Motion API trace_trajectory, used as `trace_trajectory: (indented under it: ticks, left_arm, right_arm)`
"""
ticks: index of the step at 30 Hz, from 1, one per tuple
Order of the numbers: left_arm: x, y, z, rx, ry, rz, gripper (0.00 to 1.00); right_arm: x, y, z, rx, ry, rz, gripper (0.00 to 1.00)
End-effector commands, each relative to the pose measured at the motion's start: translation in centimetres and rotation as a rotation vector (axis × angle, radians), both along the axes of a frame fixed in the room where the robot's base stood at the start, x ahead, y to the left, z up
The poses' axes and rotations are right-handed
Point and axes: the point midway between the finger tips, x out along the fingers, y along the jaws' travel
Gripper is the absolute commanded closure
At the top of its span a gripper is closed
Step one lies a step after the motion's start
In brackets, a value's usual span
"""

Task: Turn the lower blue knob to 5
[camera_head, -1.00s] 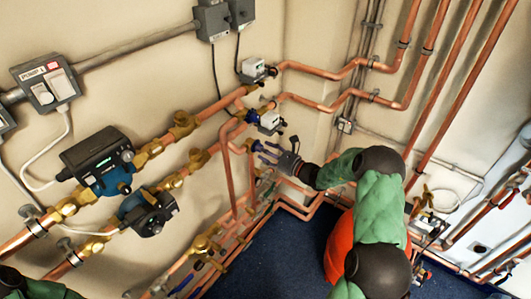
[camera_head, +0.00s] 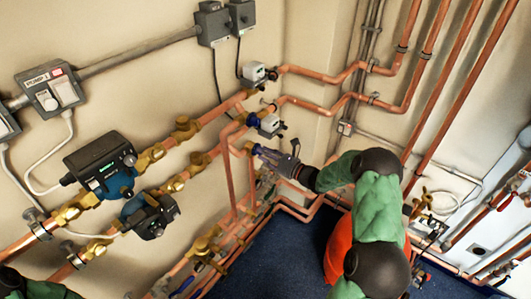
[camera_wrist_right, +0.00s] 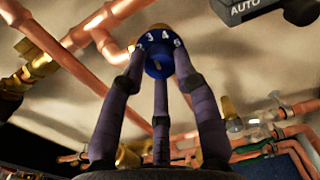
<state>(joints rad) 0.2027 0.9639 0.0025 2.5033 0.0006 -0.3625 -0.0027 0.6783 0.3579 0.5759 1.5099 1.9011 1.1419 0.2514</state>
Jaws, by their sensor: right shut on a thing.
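The lower blue knob (camera_head: 257,149) sits on the copper pipework near the wall corner. Another blue knob (camera_head: 252,120) sits higher up, beside a white actuator. Only a green sleeve of my left arm shows at the bottom left; its gripper is out of frame.
A white actuator (camera_head: 268,124) sits just above my right gripper. Copper pipes (camera_head: 228,180) run close on the left and below. Two pumps (camera_head: 103,163) (camera_head: 148,214) are further left. Blue floor (camera_head: 262,250) below is open.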

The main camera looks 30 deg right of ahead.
Motion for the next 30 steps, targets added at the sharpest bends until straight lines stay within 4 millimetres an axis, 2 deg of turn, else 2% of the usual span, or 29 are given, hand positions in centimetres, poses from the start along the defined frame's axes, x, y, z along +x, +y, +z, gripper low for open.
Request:
trace_trajectory:
  ticks: [15,30]
  left_arm:
    - [0.0,0.0,5.3,0.000,0.000,0.000,0.60]
    - [0.0,0.0,9.1,0.000,0.000,0.000,0.60]
  right_arm:
    - [-0.2,0.1,-0.1,0.429,0.186,-0.001,1.00]
    - [-0.3,0.3,-0.2,0.863,0.367,-0.002,1.00]
